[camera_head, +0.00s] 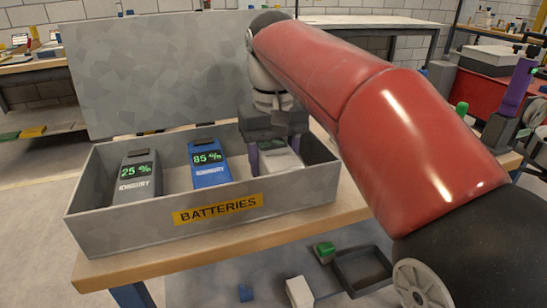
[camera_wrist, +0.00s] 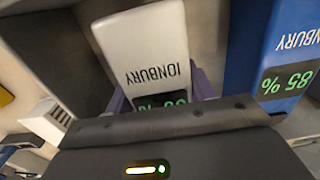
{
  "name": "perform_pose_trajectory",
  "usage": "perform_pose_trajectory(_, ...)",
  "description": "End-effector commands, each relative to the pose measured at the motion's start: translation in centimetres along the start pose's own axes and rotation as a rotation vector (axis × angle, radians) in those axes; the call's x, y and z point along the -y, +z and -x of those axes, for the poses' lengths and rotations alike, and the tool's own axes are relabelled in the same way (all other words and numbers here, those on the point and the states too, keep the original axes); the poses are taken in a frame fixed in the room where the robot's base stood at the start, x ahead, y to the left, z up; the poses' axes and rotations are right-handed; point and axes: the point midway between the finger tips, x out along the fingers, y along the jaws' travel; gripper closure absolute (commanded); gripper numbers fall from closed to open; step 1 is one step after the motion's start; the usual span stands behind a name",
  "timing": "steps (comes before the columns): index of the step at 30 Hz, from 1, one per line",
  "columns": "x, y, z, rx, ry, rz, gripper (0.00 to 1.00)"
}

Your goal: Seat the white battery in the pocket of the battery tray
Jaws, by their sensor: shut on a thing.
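The battery tray (camera_head: 120,230) is a grey open box with a yellow BATTERIES label, on a wooden-topped table. The white battery (camera_head: 284,160) is at the tray's right end, to the right of the blue battery. In the wrist view the white battery (camera_wrist: 147,48) shows its IONBURY lettering; its green display is mostly hidden by my gripper body. My gripper (camera_head: 274,152) reaches down into the tray, with purple fingers shut on both sides of the white battery. I cannot tell whether the battery touches the tray floor; its lower part is hidden.
A blue battery (camera_head: 208,164) reading 85 % stands in the tray's middle, and a grey battery (camera_head: 138,178) reading 25 % at its left. A tall grey panel (camera_head: 165,75) stands behind the tray. Small items and a dark tray (camera_head: 362,270) lie below the table edge.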

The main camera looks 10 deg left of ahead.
Motion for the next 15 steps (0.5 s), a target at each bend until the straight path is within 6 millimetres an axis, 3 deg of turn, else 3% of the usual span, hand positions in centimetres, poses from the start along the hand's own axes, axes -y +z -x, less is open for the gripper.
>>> perform_pose_trajectory(4,-0.04,0.02,-0.24,-0.002,0.0,-0.001,1.0)
perform_pose_trajectory(5,-0.03,0.01,-0.36,0.001,0.0,-0.001,0.43)
perform_pose_trajectory(6,-0.03,0.01,-0.33,0.001,0.0,-0.001,0.38)
perform_pose_trajectory(9,-0.02,0.0,-0.33,0.001,0.0,0.0,0.25)
perform_pose_trajectory(15,-0.01,0.0,-0.31,0.001,0.0,0.0,0.24)
